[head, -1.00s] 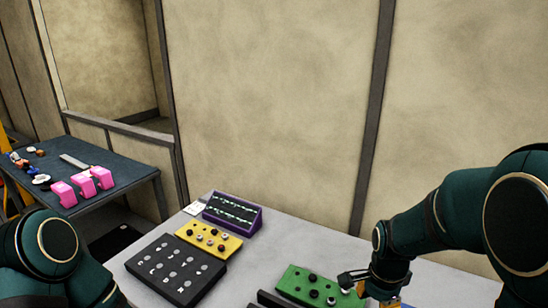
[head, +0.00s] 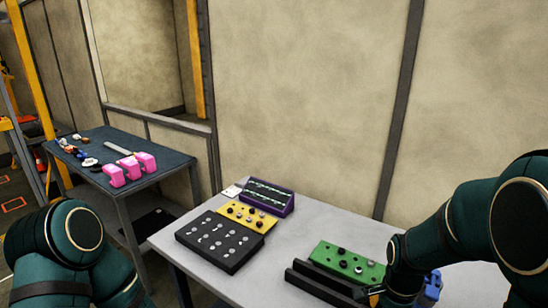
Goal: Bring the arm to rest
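My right arm reaches in from the right in the head view and bends down over the grey table (head: 345,220). The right gripper (head: 376,293) is low at the bottom edge, close to a dark slotted block (head: 325,285) and a green block (head: 347,262) with dark and light knobs. It is mostly hidden behind my own wrist, so its fingers cannot be made out. My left arm shows only as its upper links at the lower left; the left gripper is out of the picture.
A black board (head: 220,240) with light pegs, a yellow block (head: 248,216) and a purple rack (head: 268,197) stand on the table's left half. A blue thing (head: 432,287) sits beside my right wrist. A dark side table (head: 100,165) holds pink blocks (head: 130,169).

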